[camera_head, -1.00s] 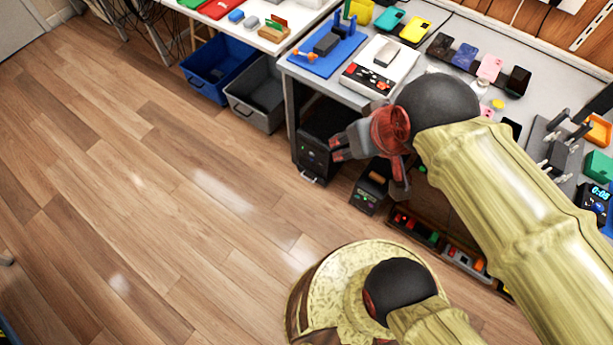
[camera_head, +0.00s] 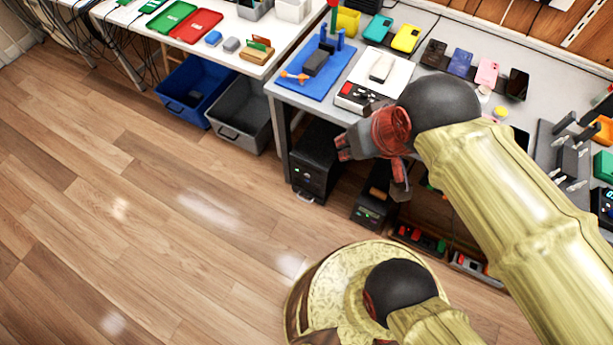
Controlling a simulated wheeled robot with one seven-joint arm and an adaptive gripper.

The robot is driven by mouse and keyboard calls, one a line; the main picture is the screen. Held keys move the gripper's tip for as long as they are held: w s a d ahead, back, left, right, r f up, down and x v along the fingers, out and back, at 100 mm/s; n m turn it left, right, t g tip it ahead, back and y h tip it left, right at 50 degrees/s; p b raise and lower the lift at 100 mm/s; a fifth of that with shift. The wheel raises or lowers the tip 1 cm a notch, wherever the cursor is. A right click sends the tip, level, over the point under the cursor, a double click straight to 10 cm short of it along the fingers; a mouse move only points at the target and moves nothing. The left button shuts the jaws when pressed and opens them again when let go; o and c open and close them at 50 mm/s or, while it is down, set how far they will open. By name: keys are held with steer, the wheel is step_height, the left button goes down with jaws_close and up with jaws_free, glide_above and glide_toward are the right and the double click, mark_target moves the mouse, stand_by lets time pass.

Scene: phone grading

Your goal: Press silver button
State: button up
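I cannot make out a silver button for certain. My arm hides part of the device's panel side. My gripper (camera_head: 372,168) is in front of the table edge, left of my dark wrist joint. Its fingers are spread, one toward the left and one downward, with nothing between them. It looks apart from the device.
A blue mat (camera_head: 330,83) with a phone holder lies left of the device. Several phones lie at the back of the grey table (camera_head: 290,92). Blue (camera_head: 168,88) and grey (camera_head: 249,105) bins stand left. The wooden floor at left is open.

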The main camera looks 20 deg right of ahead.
jaws_close()
stand_by(1.4)
